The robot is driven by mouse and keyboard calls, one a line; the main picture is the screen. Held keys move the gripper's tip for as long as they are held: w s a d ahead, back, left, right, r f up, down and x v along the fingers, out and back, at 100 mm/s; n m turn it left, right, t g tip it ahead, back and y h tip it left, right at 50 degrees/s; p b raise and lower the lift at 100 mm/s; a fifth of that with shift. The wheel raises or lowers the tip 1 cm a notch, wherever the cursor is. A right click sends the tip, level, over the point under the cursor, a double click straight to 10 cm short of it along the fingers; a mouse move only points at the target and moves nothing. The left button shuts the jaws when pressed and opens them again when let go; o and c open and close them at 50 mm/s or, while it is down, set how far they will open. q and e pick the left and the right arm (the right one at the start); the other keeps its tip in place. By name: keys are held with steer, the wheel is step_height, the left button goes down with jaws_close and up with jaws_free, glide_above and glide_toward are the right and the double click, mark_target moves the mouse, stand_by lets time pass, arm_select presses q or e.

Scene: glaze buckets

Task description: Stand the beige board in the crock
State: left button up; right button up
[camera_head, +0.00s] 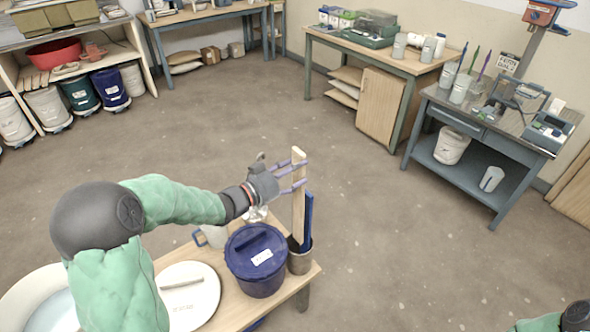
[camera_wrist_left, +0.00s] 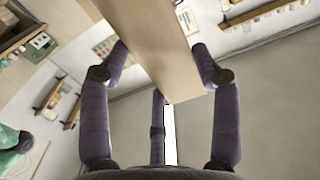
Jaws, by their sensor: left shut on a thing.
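In the left wrist view the board (camera_wrist_left: 148,45) lies between the purple fingers (camera_wrist_left: 162,68). The grey crock (camera_head: 300,262) stands at the table's right corner, with a blue board (camera_head: 307,222) upright in it. The beige board's lower end is at the crock's mouth, beside the blue board; I cannot tell how deep it is. My right gripper is out of view.
A dark blue lidded bucket (camera_head: 257,262) stands just left of the crock. A white round lid (camera_head: 188,296) and a pale jug (camera_head: 215,236) are further left on the table (camera_head: 234,312).

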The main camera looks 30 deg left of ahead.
arm_select(q)
steer(key=b, duration=0.3)
glide_above(298, 206)
steer(key=s, duration=0.1)
steer(key=shift+s+a+f, duration=0.1)
steer(key=shift+f, duration=0.95)
steer(key=shift+s+a+f, duration=0.1)
steer(key=shift+f, duration=1.1)
steer(key=shift+f+b, duration=0.6)
steer(key=shift+f, duration=5.1)
